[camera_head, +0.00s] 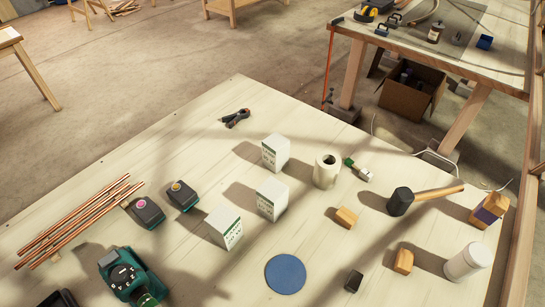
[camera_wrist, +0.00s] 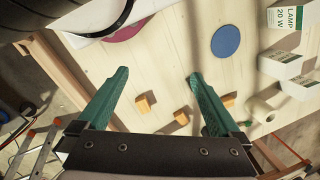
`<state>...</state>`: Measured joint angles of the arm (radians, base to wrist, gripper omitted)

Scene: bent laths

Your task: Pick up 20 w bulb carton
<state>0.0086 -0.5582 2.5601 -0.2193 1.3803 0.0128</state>
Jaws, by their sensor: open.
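Three white cartons with green markings stand upright on the pale bench. The one reading "LAMP 20 W" (camera_wrist: 286,18) is at the top right edge of the wrist view, partly cut off. By its place beside the blue disc it matches the front-left carton (camera_head: 225,227) in the head view, where its print is too small to read. The other two are the middle carton (camera_head: 271,199) and the far carton (camera_head: 275,152). My gripper (camera_wrist: 158,73) is open and empty, with teal fingers spread above the bench, well left of the 20 W carton in the wrist view. It is not in the head view.
A blue disc (camera_head: 285,273) lies right of the front-left carton. A cream roll (camera_head: 327,170), a mallet (camera_head: 402,200), wooden blocks (camera_head: 346,217) and a white cylinder (camera_head: 467,262) stand to the right. Two dark battery-like packs (camera_head: 148,212) and copper-coloured rods (camera_head: 78,222) lie left.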

